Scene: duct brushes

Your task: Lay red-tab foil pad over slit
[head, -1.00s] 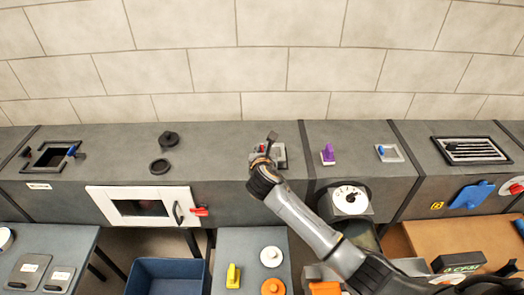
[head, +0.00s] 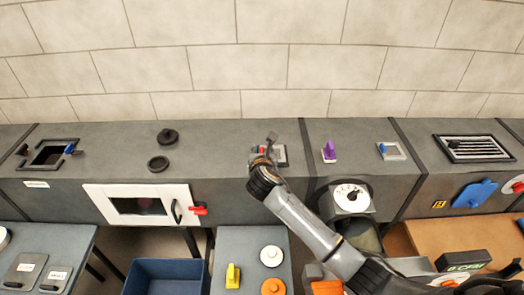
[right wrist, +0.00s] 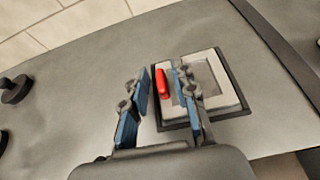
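The red-tab foil pad (right wrist: 210,84) is a pale square frame with a greyer centre. It lies over a dark-rimmed square on the grey duct top, and dark rim shows around it. Any slit beneath is hidden. Its red tab (right wrist: 161,83) stands at the pad's left side. The pad also shows in the head view (head: 280,154), partly hidden by my right gripper. My right gripper (right wrist: 162,78) is open, with its blue-padded fingers on either side of the tab and small gaps showing. My left gripper is not in view.
On the duct top are a purple-handled piece (head: 329,151), a blue-tabbed pale frame (head: 390,150), a black-framed grille (head: 474,149), a dark opening (head: 48,155) and black round caps (head: 168,136). A white door (head: 140,205) is on the front. A blue bin (head: 165,278) stands below.

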